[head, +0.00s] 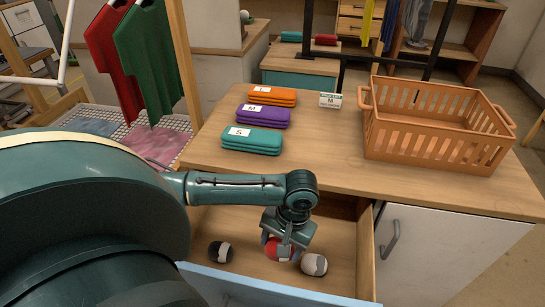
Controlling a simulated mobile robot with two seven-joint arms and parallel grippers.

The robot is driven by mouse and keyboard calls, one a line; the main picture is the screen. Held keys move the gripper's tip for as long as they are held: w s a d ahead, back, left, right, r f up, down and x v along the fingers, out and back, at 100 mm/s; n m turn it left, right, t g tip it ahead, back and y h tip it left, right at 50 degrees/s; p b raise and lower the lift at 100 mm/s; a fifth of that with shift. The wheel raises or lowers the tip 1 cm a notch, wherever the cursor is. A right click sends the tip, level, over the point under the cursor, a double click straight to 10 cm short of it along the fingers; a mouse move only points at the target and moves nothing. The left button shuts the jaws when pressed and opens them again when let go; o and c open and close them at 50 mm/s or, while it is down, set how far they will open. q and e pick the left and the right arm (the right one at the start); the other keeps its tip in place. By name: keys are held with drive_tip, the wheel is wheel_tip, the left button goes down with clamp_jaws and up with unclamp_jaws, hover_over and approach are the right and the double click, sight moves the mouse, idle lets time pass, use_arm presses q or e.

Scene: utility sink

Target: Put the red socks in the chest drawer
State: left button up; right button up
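The chest drawer (245,222) is pulled open below the wooden top, with a light-blue front (235,290). The red socks (274,248) are a rolled red ball with some white, inside or just above the drawer. My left gripper (283,253) reaches down over the drawer, its fingers at the red socks and partly covering them. I cannot tell whether the fingers grip the ball or only stand around it, nor whether the ball touches the drawer floor. My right gripper is not in view.
In the drawer, a dark ball (220,251) lies left of the red socks and a white-and-dark ball (314,265) lies close on the right. On the top are orange (272,97), purple (263,117) and teal (251,142) folded stacks and an orange basket (440,135).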

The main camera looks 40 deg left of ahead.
use_arm(q)
drive_tip(key=shift+f, duration=0.35)
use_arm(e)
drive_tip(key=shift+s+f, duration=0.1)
use_arm(q)
wheel_tip(320, 180, down, 6)
drive_tip(key=shift+r+b, duration=0.25)
drive_tip(key=shift+b, duration=0.55)
drive_tip(key=shift+f, duration=0.25)
wheel_tip(320, 180, down, 4)
drive_tip(key=shift+r+b, duration=0.1)
drive_tip(key=shift+b, duration=0.5)
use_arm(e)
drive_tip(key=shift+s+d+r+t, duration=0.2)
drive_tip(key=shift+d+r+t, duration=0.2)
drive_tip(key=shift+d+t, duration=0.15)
use_arm(q)
drive_tip(key=o, duration=1)
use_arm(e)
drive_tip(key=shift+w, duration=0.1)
